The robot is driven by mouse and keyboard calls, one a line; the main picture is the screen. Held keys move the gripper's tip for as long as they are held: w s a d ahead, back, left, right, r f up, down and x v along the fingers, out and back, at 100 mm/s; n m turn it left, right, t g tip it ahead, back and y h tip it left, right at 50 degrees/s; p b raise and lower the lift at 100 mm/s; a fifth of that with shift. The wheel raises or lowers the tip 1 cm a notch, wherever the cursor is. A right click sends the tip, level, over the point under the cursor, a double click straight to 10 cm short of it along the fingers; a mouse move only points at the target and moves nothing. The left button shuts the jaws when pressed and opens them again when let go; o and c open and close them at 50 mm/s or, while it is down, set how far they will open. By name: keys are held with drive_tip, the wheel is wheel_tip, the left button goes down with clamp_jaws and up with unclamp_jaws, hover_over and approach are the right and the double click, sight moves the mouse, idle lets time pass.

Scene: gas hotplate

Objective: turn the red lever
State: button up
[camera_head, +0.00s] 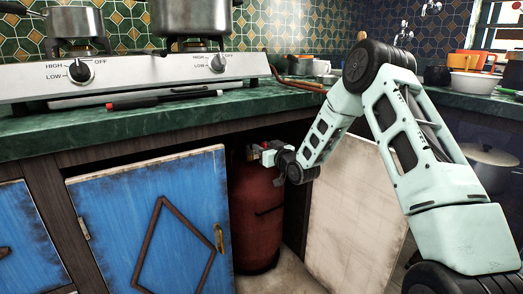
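A red gas cylinder (253,225) stands inside the open cupboard under the counter. My arm reaches down from the right, and my gripper (266,156) is at the top of the cylinder, by its valve. A small red part (255,149) shows at the gripper's tip; it may be the red lever, but it is too small to be sure. The fingers are small and overlap the valve area, so I cannot tell whether they are open, shut or touching it.
A blue cupboard door (150,222) stands left of the cylinder, and a pale door panel (352,215) stands open on the right. Above is the green countertop (60,135) with the gas hotplate (140,75), its knobs and pots. An orange-brown hose (298,84) runs along the counter.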

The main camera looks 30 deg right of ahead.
drive_tip(key=shift+w, duration=0.7)
clamp_jaws()
